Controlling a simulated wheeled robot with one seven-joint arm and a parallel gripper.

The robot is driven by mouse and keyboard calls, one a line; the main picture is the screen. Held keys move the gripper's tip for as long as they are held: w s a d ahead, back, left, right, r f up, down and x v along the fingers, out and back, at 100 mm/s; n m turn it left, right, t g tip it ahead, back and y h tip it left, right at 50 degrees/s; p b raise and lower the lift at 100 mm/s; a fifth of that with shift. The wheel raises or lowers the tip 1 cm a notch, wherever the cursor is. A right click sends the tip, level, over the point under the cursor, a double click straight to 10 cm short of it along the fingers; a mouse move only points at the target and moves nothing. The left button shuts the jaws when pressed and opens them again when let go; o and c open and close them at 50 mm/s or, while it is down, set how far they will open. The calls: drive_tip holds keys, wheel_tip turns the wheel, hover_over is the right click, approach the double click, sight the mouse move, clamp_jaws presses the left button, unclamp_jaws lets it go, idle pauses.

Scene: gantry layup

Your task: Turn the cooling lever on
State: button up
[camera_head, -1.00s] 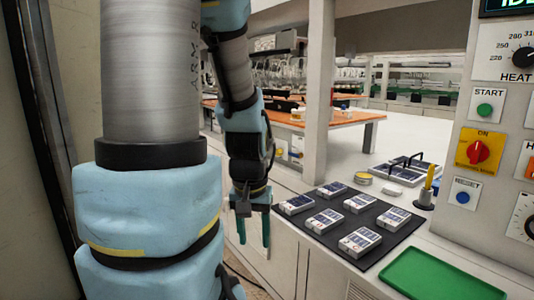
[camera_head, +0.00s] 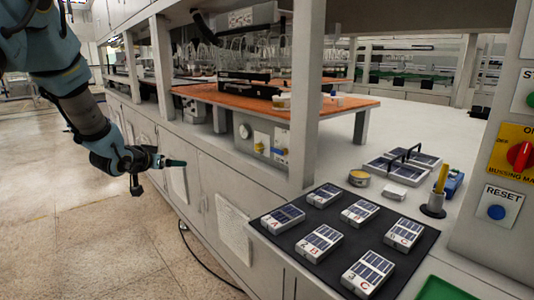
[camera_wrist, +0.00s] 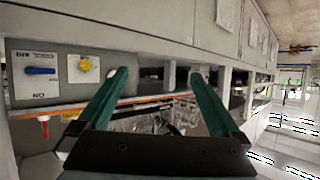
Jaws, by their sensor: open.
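The blue cooling lever (camera_wrist: 40,71) sits on a white plate at the left of the wrist view. It lies level across the plate, whose lettering appears upside down. A yellow knob (camera_wrist: 84,66) is on the same grey panel, just right of the plate. My gripper (camera_wrist: 158,77) is open and empty, its two green fingers spread apart, to the right of the lever and not touching it. In the head view my gripper (camera_head: 180,162) is in front of the bench, left of the small grey panel (camera_head: 262,140). The lever is too small there to make out clearly.
An orange-topped bench (camera_head: 230,98) carries glassware above the panel. A white post (camera_head: 305,100) stands right of it. A black mat (camera_head: 400,250) with several labelled packs lies on the counter at right. The floor (camera_head: 90,220) at left is clear.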

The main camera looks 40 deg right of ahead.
drive_tip(key=s+d+m+g+h, duration=0.4)
drive_tip(key=s+d+h, duration=0.15)
drive_tip(key=d, duration=0.85)
drive_tip(key=m+g+h, duration=0.2)
drive_tip(key=m+g, duration=0.1)
drive_tip(key=g, duration=0.2)
approach(275, 150)
drive_tip(key=d+p, duration=0.1)
drive_tip(key=d, duration=0.1)
drive_tip(key=d+p, duration=0.1)
drive_tip(key=d, duration=0.2)
drive_tip(key=d+p, duration=0.1)
drive_tip(key=d, duration=0.2)
drive_tip(key=shift+s+d, duration=0.1)
drive_tip(key=shift+s, duration=0.25)
drive_tip(key=c, duration=1.2)
